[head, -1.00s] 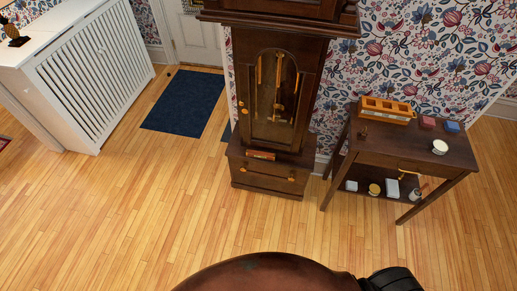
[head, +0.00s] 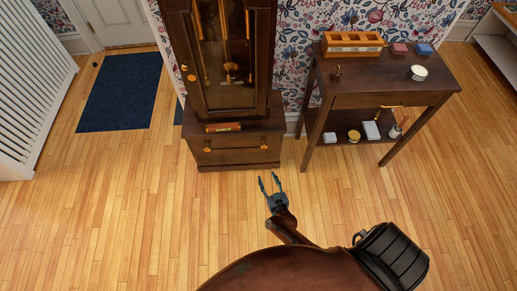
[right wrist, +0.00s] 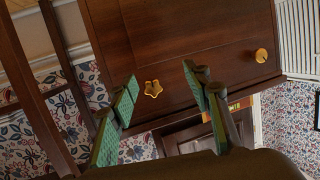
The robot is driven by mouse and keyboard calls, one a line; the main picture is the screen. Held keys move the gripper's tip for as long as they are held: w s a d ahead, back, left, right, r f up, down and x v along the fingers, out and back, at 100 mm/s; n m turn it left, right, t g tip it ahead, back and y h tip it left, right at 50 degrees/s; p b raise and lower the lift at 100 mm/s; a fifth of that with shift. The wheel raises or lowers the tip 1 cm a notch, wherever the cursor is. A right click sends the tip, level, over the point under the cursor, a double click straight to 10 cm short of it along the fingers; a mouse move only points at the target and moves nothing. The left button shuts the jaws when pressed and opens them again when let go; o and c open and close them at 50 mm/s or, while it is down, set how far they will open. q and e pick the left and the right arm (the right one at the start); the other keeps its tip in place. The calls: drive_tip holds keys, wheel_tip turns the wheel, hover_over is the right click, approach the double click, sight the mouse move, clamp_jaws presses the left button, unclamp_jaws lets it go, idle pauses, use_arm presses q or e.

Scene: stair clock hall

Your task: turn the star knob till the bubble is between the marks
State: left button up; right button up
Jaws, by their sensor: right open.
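A brass star knob (right wrist: 153,89) is on the dark wood base of the tall clock (head: 240,155). It shows between my right gripper's fingers in the right wrist view, beyond them and not touched. In the head view the star knob (head: 264,147) is the right one of two brass knobs. My right gripper (head: 268,181) is open and empty, in front of the clock base; its green-padded fingers (right wrist: 160,75) show in the right wrist view. A small orange-brown piece (head: 222,127) lies on the base's ledge; I cannot make out a bubble or marks. My left gripper is out of view.
A round brass knob (right wrist: 262,56) is on the same base. Right of the clock stands a dark side table (head: 440,85) with a wooden box (head: 352,51), blocks and a white cup (head: 418,72). A blue mat (head: 117,90) lies left. The floor in front is clear.

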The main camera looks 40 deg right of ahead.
sight(264, 147)
drive_tip(key=w+d+r+m+h+b, duration=0.1)
drive_tip(key=w+d, duration=0.1)
drive_tip(key=w, duration=0.1)
drive_tip(key=w+d+r+m+h+b, duration=0.1)
drive_tip(key=w+d+h+b, duration=0.1)
drive_tip(key=w, duration=0.2)
drive_tip(key=w+d+r+m+h+b, duration=0.2)
drive_tip(key=w, duration=0.1)
drive_tip(key=shift+w, duration=0.4)
drive_tip(key=b+x, duration=0.1)
drive_tip(key=x, duration=0.1)
drive_tip(key=shift+w+d+r, duration=0.1)
drive_tip(key=shift+w+d, duration=0.1)
drive_tip(key=shift+w, duration=0.1)
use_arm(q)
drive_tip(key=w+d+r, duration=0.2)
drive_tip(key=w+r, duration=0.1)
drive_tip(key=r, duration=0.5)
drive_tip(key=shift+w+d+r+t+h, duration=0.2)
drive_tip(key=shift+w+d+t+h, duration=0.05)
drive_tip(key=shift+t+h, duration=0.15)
use_arm(e)
drive_tip(key=shift+w+d+r, duration=0.1)
drive_tip(key=shift+w+d, duration=0.05)
drive_tip(key=shift+w, duration=0.1)
drive_tip(key=shift+t, duration=0.3)
drive_tip(key=shift+c, duration=0.3)
drive_tip(key=c, duration=1)
drive_tip(key=shift+c, duration=0.2)
drive_tip(key=shift+m, duration=0.4)
